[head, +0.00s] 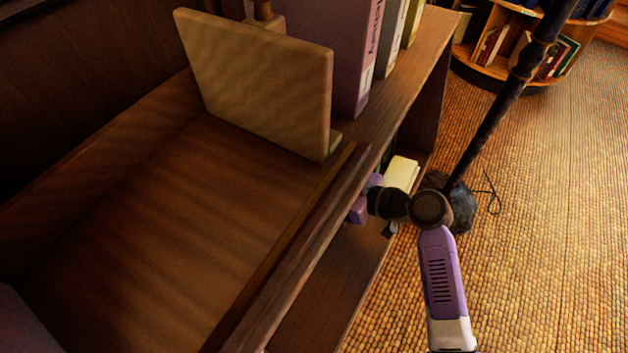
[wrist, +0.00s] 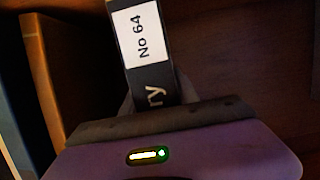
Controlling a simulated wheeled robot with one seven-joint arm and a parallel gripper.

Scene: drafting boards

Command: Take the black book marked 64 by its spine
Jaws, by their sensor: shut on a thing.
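The black book marked 64 (wrist: 136,72) stands in the middle of the wrist view, with its spine toward me. A white label reading "No 64" and part of white lettering below it show on the spine. My gripper (wrist: 156,101) is shut on the spine, with one finger on each side; the fingertips are partly hidden. In the head view, my gripper (head: 364,200) reaches into the lower opening of the shelf unit, mostly hidden by my wrist. I cannot clearly pick out the black book there.
A pale block (head: 401,173) lies beside my wrist in the shelf opening. The wooden shelf unit (head: 412,62) bears a pale bookend (head: 262,85) and upright binders (head: 352,55). A dark lamp pole (head: 495,105) stands close right of my arm. The woven floor (head: 550,250) is open.

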